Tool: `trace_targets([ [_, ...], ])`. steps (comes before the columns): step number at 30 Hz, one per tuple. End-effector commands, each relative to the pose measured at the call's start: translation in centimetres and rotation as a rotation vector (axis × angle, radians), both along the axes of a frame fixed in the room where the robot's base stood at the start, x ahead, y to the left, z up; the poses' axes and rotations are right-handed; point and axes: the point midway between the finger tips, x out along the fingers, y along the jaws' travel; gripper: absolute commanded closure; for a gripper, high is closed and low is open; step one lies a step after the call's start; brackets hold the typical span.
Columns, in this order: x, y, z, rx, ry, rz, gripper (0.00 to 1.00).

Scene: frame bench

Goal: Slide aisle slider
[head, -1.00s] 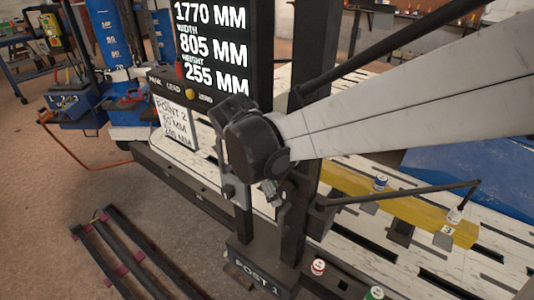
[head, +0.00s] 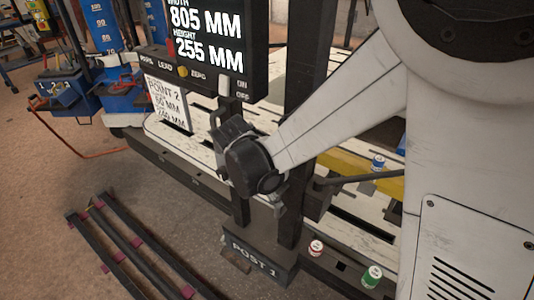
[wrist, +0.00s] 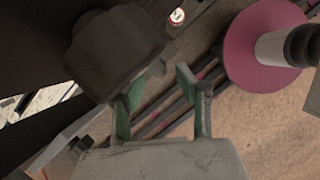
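I cannot make out for certain which part is the aisle slider. A dark post with a base marked POST 1 (head: 255,255) stands at the bench's front edge in the head view. My gripper's fingers are hidden in the head view behind my dark wrist, which is in front of that post. In the wrist view my gripper (wrist: 158,92) shows two green-padded fingers standing apart, with nothing held between them. A dark block (wrist: 115,50) sits just beyond the left finger; whether they touch is unclear.
Red-white (head: 316,248) and green-white (head: 372,277) cans stand at right. Dark rails (head: 130,245) lie on the floor. The wrist view shows a purple disc (wrist: 245,70).

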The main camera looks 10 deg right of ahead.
Motion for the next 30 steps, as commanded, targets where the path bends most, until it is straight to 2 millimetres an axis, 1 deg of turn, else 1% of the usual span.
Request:
trace_targets([
  [1,0.1,-0.4,-0.9,0.0,0.0,-0.002,0.67],
  [3,0.2,-0.7,-1.8,0.0,0.0,-0.002,0.67],
  [7,0.2,-1.1,-2.8,0.0,0.0,-0.001,0.67],
  [12,0.3,-1.4,-3.3,0.0,0.0,0.0,0.67],
  [19,0.3,-1.4,-3.3,0.0,0.0,-0.001,0.67],
  [20,0.3,-1.4,-3.3,0.0,0.0,-0.001,0.7],
  [24,0.3,-1.4,-3.3,0.0,0.0,-0.001,0.88],
  [27,0.3,-1.4,-3.3,0.0,0.0,-0.001,1.0],
  [30,0.3,-1.4,-3.3,0.0,0.0,-0.001,1.0],
])
